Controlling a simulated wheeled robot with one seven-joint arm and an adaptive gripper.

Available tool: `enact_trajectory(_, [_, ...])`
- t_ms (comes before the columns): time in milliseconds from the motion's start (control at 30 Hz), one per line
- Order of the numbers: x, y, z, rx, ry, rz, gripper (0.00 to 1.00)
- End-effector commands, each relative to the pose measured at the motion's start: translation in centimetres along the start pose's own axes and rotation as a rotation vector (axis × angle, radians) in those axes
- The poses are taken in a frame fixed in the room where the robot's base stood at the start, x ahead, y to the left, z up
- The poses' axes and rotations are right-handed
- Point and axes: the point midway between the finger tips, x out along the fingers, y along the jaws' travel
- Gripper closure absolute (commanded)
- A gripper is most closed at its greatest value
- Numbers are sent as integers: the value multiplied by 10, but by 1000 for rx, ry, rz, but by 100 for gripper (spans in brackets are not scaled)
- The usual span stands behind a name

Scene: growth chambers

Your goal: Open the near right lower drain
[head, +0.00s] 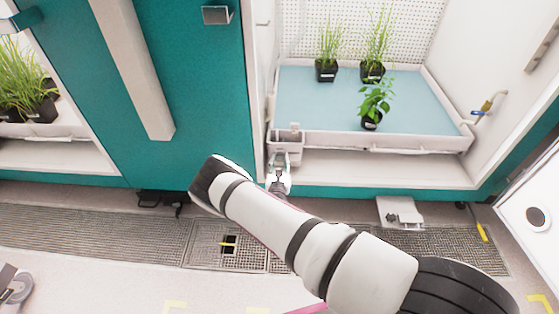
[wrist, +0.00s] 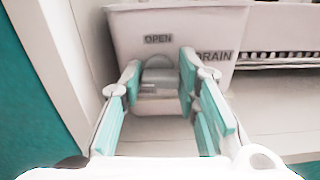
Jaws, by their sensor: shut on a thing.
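The drain box (head: 284,148) is a pale box at the front left corner of the lower tray in the open chamber. In the wrist view the drain box (wrist: 235,20) carries the labels OPEN and DRAIN. My gripper (wrist: 159,70) is right in front of it, and its teal-padded fingers stand on both sides of a grey drain handle (wrist: 158,77) below the OPEN label. The fingers are closed on this handle. In the head view my gripper (head: 279,163) covers the handle. The handle's exact turn is hard to tell.
The tray (head: 430,143) has a blue mat with several potted plants. The teal door panel (head: 205,90) stands left of my gripper. A floor grate (head: 100,228) and a pale pedal-like block (head: 400,212) lie below.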

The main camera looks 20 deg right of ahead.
Motion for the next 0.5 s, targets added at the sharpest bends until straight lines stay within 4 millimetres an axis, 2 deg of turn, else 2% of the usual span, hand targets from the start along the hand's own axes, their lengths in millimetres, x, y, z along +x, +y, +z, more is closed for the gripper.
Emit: enact_trajectory(500, [0,-3,2,415,1,-1,99])
